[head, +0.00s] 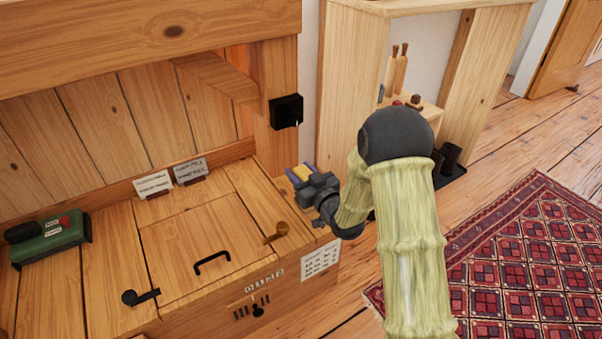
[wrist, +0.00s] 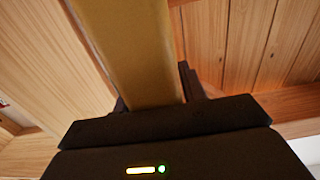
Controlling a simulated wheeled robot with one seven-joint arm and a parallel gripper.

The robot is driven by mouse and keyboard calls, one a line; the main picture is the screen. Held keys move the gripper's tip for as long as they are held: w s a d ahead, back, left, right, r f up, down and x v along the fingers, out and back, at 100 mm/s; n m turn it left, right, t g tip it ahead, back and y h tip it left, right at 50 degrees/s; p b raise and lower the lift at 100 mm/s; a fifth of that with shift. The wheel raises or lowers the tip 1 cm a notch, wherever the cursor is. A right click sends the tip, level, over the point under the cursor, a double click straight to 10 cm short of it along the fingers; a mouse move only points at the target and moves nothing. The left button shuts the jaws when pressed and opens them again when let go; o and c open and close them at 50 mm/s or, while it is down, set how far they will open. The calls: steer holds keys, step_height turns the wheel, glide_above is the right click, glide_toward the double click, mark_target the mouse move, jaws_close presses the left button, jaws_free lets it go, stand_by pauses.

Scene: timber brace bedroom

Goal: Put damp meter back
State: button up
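My gripper (head: 303,174) is over the right end of the wooden bench top, beside the wooden post. Its two purple-dark fingers are closed on a yellow body (head: 301,172), which I take to be the damp meter. In the wrist view the same yellow-tan body (wrist: 135,50) rises between the fingers and runs out of the top of the picture. Its face and markings are hidden. A black bracket-like holder (head: 286,111) is fixed on the post, above and slightly left of my gripper, apart from it.
A green device (head: 50,240) with a red knob lies on the bench at left. A hatch with a black handle (head: 212,262) and a wooden latch (head: 277,233) are on the bench top. A wooden shelf unit (head: 485,85) and patterned rug (head: 520,260) are right.

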steer(key=shift+o, duration=1.3)
steer(key=shift+r, duration=0.1)
steer(key=p+v, duration=0.4)
steer(key=v, duration=0.8)
steer(key=shift+w, duration=0.1)
